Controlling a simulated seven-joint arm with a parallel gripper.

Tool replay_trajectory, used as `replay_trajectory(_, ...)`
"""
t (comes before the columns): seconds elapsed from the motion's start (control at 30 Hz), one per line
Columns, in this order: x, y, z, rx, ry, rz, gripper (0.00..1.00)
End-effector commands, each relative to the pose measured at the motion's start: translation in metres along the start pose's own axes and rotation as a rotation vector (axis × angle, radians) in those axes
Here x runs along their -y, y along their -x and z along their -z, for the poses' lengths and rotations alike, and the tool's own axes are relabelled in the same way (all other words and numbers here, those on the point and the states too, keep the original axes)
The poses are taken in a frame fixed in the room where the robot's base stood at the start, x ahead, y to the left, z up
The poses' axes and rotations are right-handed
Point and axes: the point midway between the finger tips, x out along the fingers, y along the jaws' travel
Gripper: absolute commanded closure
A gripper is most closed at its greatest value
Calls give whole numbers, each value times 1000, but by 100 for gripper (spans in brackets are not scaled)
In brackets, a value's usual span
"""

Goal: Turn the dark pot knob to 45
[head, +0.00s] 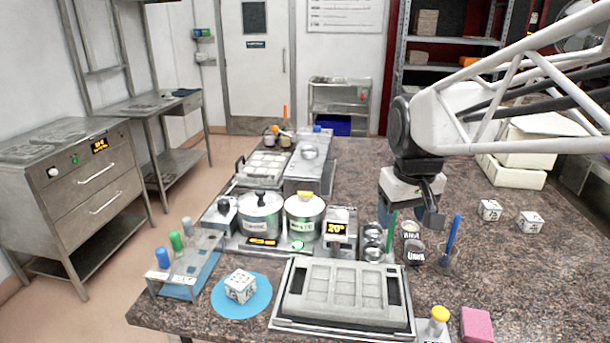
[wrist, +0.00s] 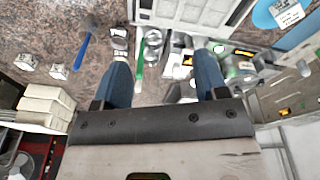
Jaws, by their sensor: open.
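Two steel pots stand side by side on a heater unit in the head view. The left pot (head: 260,213) has a black lid knob and the right pot (head: 304,217) a yellow one; their labels are too small to read surely. A dark knob (head: 224,204) sits on a metal box left of the pots. Right of the pots, a box display (head: 337,228) reads about 20°. I cannot tell which control serves the dark pot. My gripper (head: 431,216) hangs right of the pots, above the cups, apart from the knobs. In the wrist view its blue fingers (wrist: 160,52) are apart, with nothing held.
Small cups (head: 412,250) with a green and a blue stick stand beneath my gripper. A grey mould tray (head: 345,327) lies in front. A blue disc (head: 222,307) bears a white cube. Two white cubes (head: 490,210) lie at right. The counter's right middle is mostly clear.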

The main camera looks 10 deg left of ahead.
Motion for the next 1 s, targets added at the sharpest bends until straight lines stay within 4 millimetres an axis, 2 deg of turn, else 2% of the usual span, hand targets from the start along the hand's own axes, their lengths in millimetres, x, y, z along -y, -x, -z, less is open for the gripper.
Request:
replay_trajectory(0.1,10,-2,33,8,55,5,34)
replay_trajectory(0.47,48,-13,126,30,223,20,34)
replay_trajectory(0.77,92,-31,200,46,362,31,34)
replay_trajectory(1.0,135,-51,255,60,475,40,34)
